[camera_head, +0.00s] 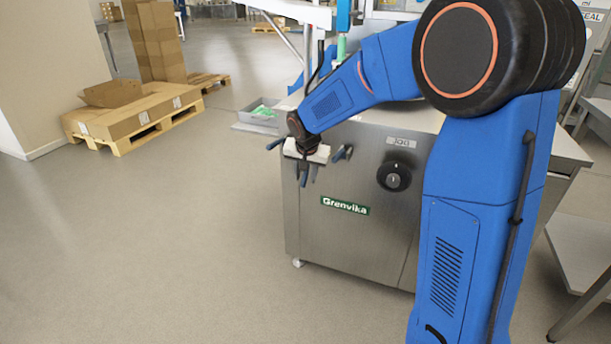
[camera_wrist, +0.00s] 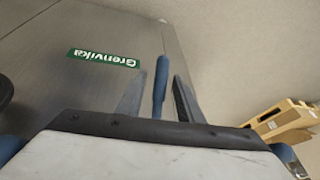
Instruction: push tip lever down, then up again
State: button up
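The tip lever shows in the wrist view as a blue rod-like handle (camera_wrist: 160,88) between the two fingers of my gripper (camera_wrist: 158,98). The fingers stand apart, with a gap on each side of the handle, wider on the left. The handle's base is hidden behind the gripper's dark front edge. In the head view, my gripper (camera_head: 308,172) points down at the front left of the steel machine (camera_head: 345,235). A small blue piece (camera_head: 303,172) shows beside its fingers there and seems to be the handle; its exact angle is hard to tell.
A black round knob (camera_head: 394,176) sits on the machine's front, right of the gripper, above the green Grenvika label (camera_head: 345,205). A grey tray (camera_head: 260,113) is behind the gripper. Boxes on a pallet (camera_head: 150,137) stand far left. The floor left of the machine is clear.

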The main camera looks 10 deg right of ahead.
grip_shut()
jog(key=shift+r, duration=0.1)
jog(key=r+g+y, duration=0.2)
jog(key=s+r+g, duration=0.1)
jog(key=g, duration=0.1)
jog(key=shift+a+r+y, duration=0.2)
jog(key=shift+a+y, duration=0.15)
jog(key=shift+y, duration=0.05)
jog(key=shift+r+m+g+y, duration=0.4)
jog(key=shift+r+g+y, duration=0.9)
jog(key=shift+r+g, duration=0.45)
jog(key=shift+r, duration=0.1)
